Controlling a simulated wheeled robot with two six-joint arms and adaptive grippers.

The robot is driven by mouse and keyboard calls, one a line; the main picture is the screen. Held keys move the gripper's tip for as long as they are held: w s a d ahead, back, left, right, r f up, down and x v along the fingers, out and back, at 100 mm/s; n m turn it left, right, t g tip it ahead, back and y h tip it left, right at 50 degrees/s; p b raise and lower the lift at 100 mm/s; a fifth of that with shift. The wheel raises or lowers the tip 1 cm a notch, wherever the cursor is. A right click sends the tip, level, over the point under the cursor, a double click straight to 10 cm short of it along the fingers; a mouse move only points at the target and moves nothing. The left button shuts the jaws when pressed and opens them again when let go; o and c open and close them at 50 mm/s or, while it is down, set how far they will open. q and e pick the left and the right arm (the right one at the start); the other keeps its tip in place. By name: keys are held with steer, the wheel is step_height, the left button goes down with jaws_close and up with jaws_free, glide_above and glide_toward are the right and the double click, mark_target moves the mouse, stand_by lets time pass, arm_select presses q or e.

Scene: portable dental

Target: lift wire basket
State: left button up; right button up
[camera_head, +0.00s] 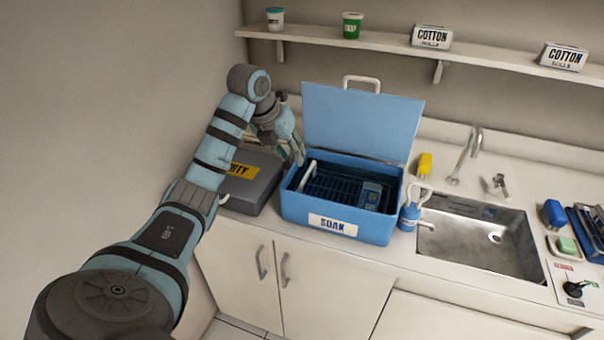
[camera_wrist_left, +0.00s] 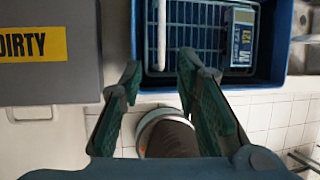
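The wire basket (camera_head: 335,184) sits inside the open blue box labelled SOAK (camera_head: 338,224) on the counter. Its white handle (camera_head: 308,173) shows at the basket's left side. A device with a small display (camera_head: 371,195) lies in the basket's right part. My left gripper (camera_head: 298,152) is above the box's left rear edge. In the left wrist view my gripper (camera_wrist_left: 159,72) is open and empty, with the white handle (camera_wrist_left: 158,38) and the basket's bars (camera_wrist_left: 196,40) beyond its fingertips. The fingers do not appear to touch the handle. My right gripper is not in view.
The box's blue lid (camera_head: 360,125) stands open behind it. A grey case labelled DIRTY (camera_wrist_left: 50,75) is left of the box. A blue bottle (camera_head: 409,214) and the sink (camera_head: 478,240) are to the right. A shelf (camera_head: 400,45) runs above.

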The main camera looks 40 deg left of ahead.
mark_target(305, 176)
arm_select(q)
steer(key=x, duration=0.9)
steer(key=shift+w+f, duration=0.25)
steer(key=shift+f, duration=0.05)
steer(key=shift+d, duration=0.1)
jaws_close()
